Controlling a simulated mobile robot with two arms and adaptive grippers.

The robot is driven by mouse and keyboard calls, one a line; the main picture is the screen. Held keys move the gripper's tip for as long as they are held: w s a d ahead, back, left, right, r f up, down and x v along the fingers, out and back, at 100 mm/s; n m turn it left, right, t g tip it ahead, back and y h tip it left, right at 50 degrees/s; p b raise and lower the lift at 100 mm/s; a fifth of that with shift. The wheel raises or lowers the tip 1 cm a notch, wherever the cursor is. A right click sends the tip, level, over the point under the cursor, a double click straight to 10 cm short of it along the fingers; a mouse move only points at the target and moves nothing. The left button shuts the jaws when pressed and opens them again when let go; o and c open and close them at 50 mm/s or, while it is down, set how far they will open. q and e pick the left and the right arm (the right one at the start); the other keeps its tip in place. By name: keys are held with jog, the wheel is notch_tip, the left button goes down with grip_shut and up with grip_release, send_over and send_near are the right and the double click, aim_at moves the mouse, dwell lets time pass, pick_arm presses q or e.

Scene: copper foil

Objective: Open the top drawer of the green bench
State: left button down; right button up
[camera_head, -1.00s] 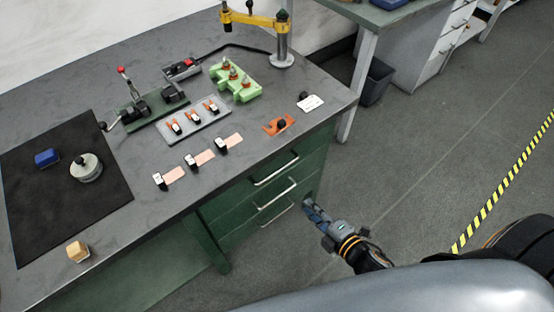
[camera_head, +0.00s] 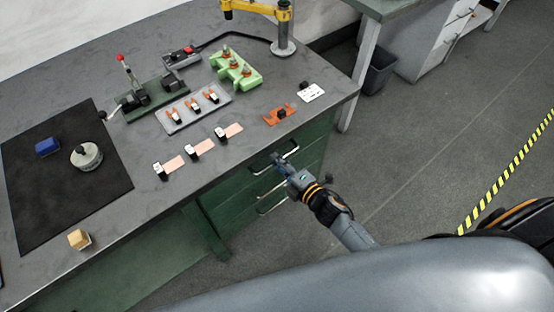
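The green bench (camera_head: 222,247) has a grey worktop and a stack of green drawers at its right end. The top drawer (camera_head: 312,138) looks closed, with a pale bar handle (camera_head: 290,151) just under the worktop edge. My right gripper (camera_head: 279,158) is at that top handle, its fingertips over or touching the bar. I cannot tell whether the fingers are around the bar or how far apart they are. My gripper and wrist partly hide the middle drawer. A lower handle (camera_head: 268,209) shows below the wrist. My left gripper is not in view.
The worktop holds a black mat (camera_head: 60,195), a green block fixture (camera_head: 236,70), a grey tray (camera_head: 190,112), an orange piece (camera_head: 279,115) and a lamp-like yellow arm (camera_head: 260,8). A black bin (camera_head: 377,72) stands behind. The floor right of the bench is clear.

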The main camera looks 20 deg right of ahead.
jog(key=shift+w+a+f, duration=0.1)
jog(key=shift+w+a, duration=0.1)
jog(key=shift+w, duration=0.3)
grip_shut()
